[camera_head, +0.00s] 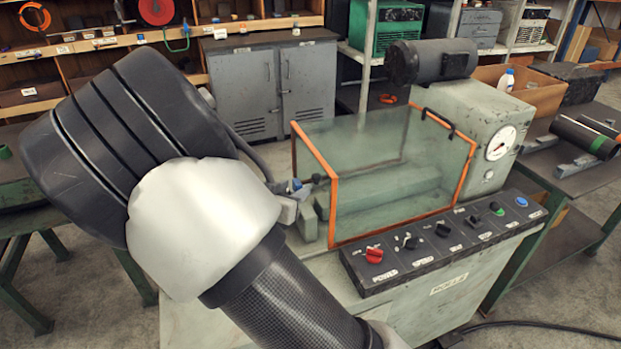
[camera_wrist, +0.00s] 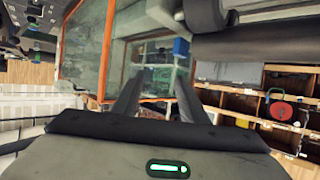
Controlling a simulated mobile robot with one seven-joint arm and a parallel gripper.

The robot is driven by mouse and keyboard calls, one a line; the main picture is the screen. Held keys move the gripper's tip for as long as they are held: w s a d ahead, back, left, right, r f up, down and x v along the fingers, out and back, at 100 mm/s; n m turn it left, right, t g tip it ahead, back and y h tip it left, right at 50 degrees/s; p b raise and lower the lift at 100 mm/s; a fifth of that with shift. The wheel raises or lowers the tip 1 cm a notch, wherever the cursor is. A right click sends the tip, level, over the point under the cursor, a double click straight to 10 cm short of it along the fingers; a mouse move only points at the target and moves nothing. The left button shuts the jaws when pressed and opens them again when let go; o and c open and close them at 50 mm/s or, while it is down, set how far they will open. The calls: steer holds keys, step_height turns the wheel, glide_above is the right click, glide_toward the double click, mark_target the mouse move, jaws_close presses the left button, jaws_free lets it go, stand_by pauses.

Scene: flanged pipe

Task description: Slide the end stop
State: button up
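A grey-green machine has a clear guard (camera_head: 375,180) with orange edges over its bed (camera_head: 390,195). At the guard's left end, a small grey-green block (camera_head: 307,221) stands partly hidden behind my arm; I cannot tell for sure whether it is the end stop. A small blue part (camera_head: 296,184) shows just above it. In the wrist view, my gripper (camera_wrist: 157,84) has its two dark fingers apart with nothing visibly held between them. A blue block (camera_wrist: 181,47) shows beyond the fingertips, close to the right finger. The orange guard edge (camera_wrist: 107,45) is to their left.
The control panel (camera_head: 440,245) with knobs and buttons runs along the machine's front. A motor (camera_head: 430,61) and a gauge (camera_head: 501,143) are at its right end. A grey cabinet (camera_head: 272,85) and shelves stand behind. A dark table (camera_head: 570,185) is at the right.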

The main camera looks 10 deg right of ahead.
mark_target(316, 176)
steer(key=b+x, duration=0.2)
steer(key=x, duration=1.2)
steer(key=shift+w+f, duration=0.15)
steer(key=shift+w, duration=0.1)
jaws_close()
